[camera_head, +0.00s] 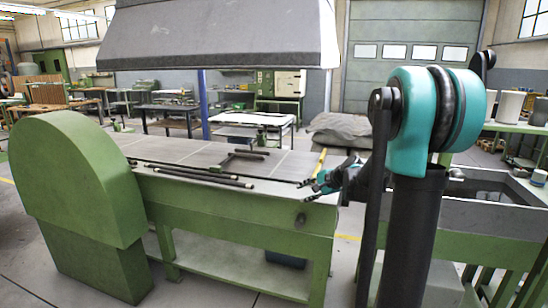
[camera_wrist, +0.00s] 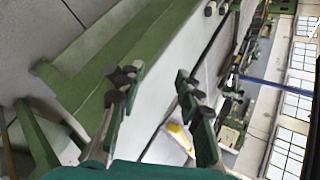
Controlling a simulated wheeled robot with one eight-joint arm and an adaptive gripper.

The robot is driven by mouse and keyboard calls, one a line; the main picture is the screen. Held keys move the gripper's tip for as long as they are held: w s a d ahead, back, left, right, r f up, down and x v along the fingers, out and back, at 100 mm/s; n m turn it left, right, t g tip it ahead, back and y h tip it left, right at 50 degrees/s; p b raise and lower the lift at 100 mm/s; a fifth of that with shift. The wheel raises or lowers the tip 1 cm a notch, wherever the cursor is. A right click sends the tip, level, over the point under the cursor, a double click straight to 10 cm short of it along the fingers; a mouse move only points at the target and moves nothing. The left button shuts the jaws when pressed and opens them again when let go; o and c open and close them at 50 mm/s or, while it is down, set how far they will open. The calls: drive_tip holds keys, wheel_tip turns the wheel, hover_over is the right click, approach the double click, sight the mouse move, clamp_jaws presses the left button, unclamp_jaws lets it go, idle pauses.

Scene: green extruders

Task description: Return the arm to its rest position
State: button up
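My arm, teal and black, rises at the right in the head view. My gripper (camera_head: 312,190) is over the right end of the green machine bench (camera_head: 240,222), low and close to its top, with its fingers pointing left. In the wrist view my gripper (camera_wrist: 156,88) shows its two teal, black-tipped fingers spread apart with nothing held between them. Whether the fingers touch the bench cannot be told.
Dark rods (camera_head: 190,176) and a dark T-shaped bar (camera_head: 240,157) lie on the bench top. A yellow strip (camera_head: 319,163) is just behind my gripper. A grey hood (camera_head: 220,40) hangs above. A grey trough (camera_head: 490,212) stands at the right.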

drive_tip(key=s+d+f+n+g+h, duration=0.1)
drive_tip(key=s+f+n, duration=0.3)
drive_tip(key=s, duration=0.7)
drive_tip(key=s+d+f+n+g+h, duration=0.1)
drive_tip(key=s+d+f+n+h, duration=0.2)
drive_tip(key=s, duration=0.8)
drive_tip(key=s+d+f+n+g+h, duration=0.1)
drive_tip(key=s+d+f+n+h, duration=0.2)
drive_tip(key=s, duration=0.8)
wheel_tip(320, 180, down, 4)
drive_tip(key=shift+s+r+n, duration=0.1)
drive_tip(key=shift+s+n, duration=0.1)
drive_tip(key=shift+n, duration=0.8)
drive_tip(key=shift+c, duration=0.2)
